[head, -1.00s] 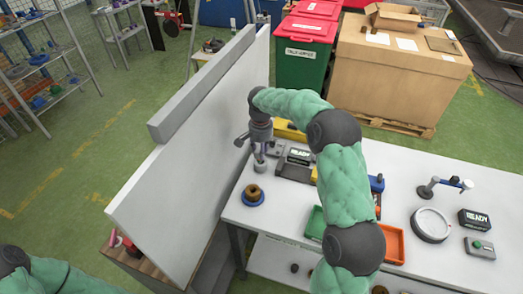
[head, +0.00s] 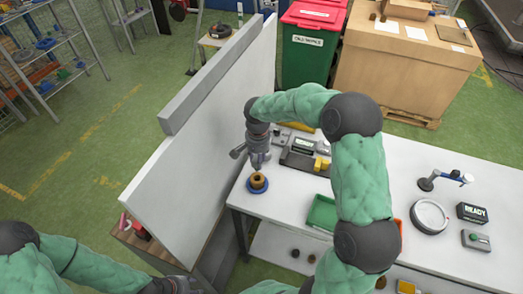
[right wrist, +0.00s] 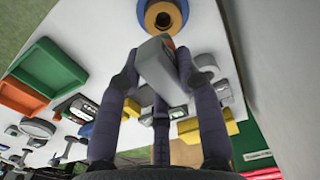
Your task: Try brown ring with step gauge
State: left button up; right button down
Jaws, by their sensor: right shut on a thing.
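The brown ring (head: 258,180) lies on a round blue base (head: 250,189) near the left end of the white table. In the right wrist view the ring (right wrist: 163,17) shows at the top on its blue base (right wrist: 142,14). My right gripper (head: 258,160) is just behind and above the ring. It is shut on a grey block-like piece, probably the step gauge (right wrist: 155,65), whose far end points toward the ring. I cannot tell whether it touches the ring. My left arm comes in at the bottom left; its gripper (head: 178,286) is cut off by the picture's edge.
A tall white panel (head: 200,150) stands close left of the ring. A dark device with a display (head: 303,150), a green tray (head: 322,212) and an orange tray (right wrist: 20,94) are to the right. A white round dish (head: 430,216) and a READY box (head: 473,213) stand farther right.

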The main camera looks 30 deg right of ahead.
jog(key=shift+f, duration=0.2)
dwell(0.3)
jog(key=shift+f+b, duration=1.55)
jog(key=shift+f, duration=0.25)
jog(key=shift+f+b, duration=1.75)
jog(key=shift+f, duration=0.35)
dwell(3.6)
